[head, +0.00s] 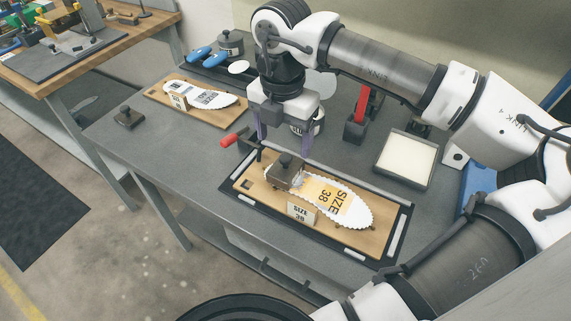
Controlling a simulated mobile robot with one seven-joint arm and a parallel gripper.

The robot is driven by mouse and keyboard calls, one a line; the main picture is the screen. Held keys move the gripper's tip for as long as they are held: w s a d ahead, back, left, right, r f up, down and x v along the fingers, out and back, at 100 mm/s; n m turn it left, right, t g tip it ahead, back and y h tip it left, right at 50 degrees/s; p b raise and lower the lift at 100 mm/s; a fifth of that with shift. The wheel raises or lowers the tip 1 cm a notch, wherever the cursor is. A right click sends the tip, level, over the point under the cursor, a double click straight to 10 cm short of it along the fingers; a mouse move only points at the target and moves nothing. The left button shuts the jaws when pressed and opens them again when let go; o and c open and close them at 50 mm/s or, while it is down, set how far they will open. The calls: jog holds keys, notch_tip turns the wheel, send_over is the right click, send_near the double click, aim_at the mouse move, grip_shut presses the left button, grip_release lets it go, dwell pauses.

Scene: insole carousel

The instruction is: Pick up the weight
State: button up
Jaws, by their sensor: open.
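A grey metal weight (287,176) with a dark round knob on top sits on the left part of a white and yellow insole (340,204) marked size 38. The insole lies on a wooden board in a black frame (384,250). My gripper (284,144) points down with its two purple fingers apart. It is empty and appears just behind and above the weight's knob; the exact height gap is hard to tell. A second, similar small block with a knob (129,118) stands on the grey table near its left edge.
Another insole (212,94) lies on a wooden board at the back left. A red and black device (362,112) and a cream-filled tray (406,158) stand right. The table's front left is clear.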

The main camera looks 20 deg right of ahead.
aim_at(286, 157)
jog(key=shift+d+f+p, duration=0.15)
jog(key=shift+f+p, duration=0.45)
jog(key=shift+f, duration=1.35)
jog(key=shift+d+f+p, duration=0.1)
jog(key=shift+f+p, duration=0.45)
jog(key=shift+f, duration=1.35)
grip_shut()
